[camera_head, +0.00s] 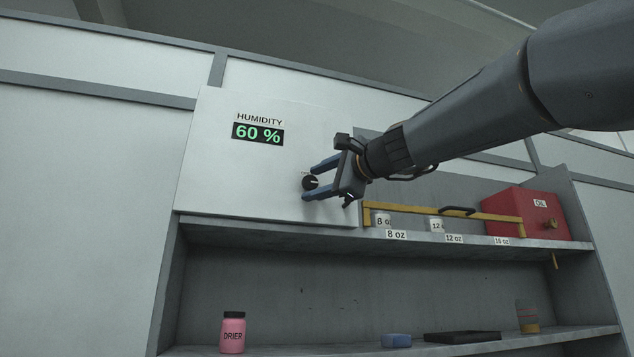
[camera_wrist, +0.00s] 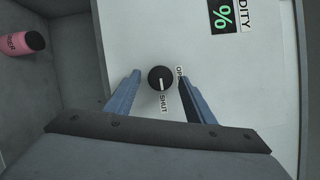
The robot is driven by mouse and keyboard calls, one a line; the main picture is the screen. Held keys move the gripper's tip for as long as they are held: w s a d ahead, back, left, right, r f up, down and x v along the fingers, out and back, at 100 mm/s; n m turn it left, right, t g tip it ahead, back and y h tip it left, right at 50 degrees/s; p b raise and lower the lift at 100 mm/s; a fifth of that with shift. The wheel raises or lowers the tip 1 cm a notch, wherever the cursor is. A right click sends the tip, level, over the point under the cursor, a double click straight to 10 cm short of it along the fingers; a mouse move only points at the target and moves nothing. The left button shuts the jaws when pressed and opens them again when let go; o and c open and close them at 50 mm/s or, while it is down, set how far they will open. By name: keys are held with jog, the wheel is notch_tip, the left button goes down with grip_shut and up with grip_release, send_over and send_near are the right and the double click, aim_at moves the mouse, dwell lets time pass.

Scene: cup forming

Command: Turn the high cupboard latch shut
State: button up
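The latch is a round black knob (camera_head: 311,183) with a white pointer line, on the pale cupboard door (camera_head: 230,180). In the wrist view the knob (camera_wrist: 160,79) has its pointer directed down, towards the SHUT label (camera_wrist: 163,103). The OPEN label (camera_wrist: 180,77) is to the knob's right and partly hidden by a finger. My gripper (camera_head: 314,180) reaches in from the right with its blue fingers open. In the wrist view its fingers (camera_wrist: 159,72) lie on either side of the knob, with gaps visible between.
A HUMIDITY 60 % display (camera_head: 258,133) is on the door. Right of it, a shelf (camera_head: 470,240) holds cups behind a yellow bar (camera_head: 440,213), and a red OIL box (camera_head: 527,212). Below stand a pink DRIER jar (camera_head: 232,332), a blue item (camera_head: 396,340) and a black tray (camera_head: 462,337).

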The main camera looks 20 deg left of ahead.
jog(key=shift+s, duration=0.1)
jog(key=b+v, duration=0.2)
jog(key=v, duration=0.5)
jog(key=shift+s+d+b, duration=0.15)
jog(key=shift+d+b, duration=0.15)
jog(key=shift+f, duration=0.15)
